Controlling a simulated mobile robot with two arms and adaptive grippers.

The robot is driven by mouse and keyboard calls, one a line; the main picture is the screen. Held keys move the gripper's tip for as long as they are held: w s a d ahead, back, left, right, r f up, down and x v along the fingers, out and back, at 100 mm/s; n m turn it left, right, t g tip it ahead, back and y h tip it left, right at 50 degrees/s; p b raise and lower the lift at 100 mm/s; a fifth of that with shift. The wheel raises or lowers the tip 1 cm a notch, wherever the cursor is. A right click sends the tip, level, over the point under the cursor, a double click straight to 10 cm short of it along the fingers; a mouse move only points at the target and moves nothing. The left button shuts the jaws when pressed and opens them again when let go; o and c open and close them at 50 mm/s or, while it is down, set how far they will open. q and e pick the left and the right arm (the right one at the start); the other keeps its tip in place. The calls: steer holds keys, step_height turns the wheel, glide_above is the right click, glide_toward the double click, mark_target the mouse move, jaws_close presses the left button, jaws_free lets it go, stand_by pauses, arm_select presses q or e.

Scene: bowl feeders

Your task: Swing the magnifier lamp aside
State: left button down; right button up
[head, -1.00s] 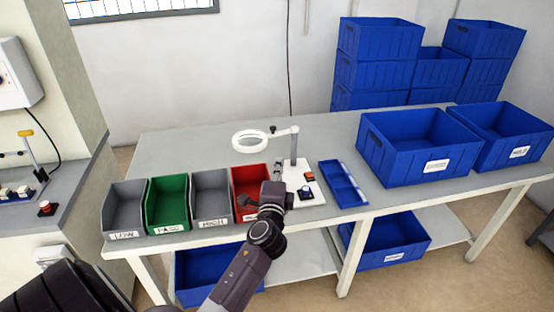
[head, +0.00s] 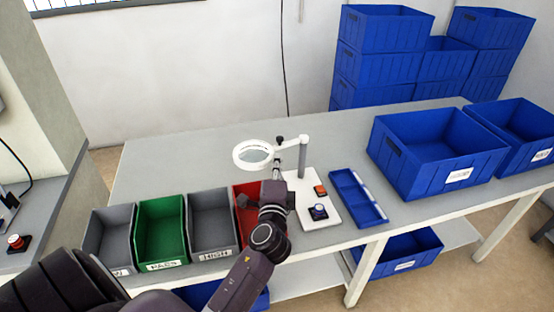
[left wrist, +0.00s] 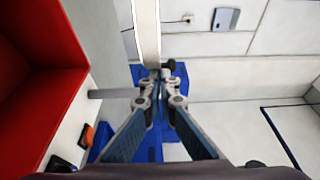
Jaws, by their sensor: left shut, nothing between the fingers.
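The magnifier lamp has a white ring with a lens (head: 253,154), a white arm and an upright post (head: 303,160) on a white base plate (head: 330,208). Its ring points left of the post. My left gripper (head: 277,162) is up at the lamp arm, between ring and post, with its fingertips just below the arm and a dark knob. In the left wrist view, the left gripper (left wrist: 159,78) is shut and empty, its tips close to the white lamp arm (left wrist: 146,30). I cannot tell whether they touch. My right gripper is not in view.
Grey, green and red bins (head: 161,232) line the front left of the table (head: 200,165). A red button and a dark button sit on the lamp base. A blue divided tray (head: 357,198) and large blue crates (head: 420,160) stand to the right. The table behind the lamp is clear.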

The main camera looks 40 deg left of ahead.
mark_target(267, 161)
arm_select(q)
steer(key=a, duration=0.1)
steer(key=a+m+h+p, duration=0.1)
steer(key=a+t+p, duration=0.1)
steer(key=shift+w+m+h, duration=0.25)
steer(key=shift+m+h, duration=0.05)
steer(key=shift+h, duration=0.1)
steer(key=shift+a, duration=0.2)
steer(key=shift+r, duration=0.1)
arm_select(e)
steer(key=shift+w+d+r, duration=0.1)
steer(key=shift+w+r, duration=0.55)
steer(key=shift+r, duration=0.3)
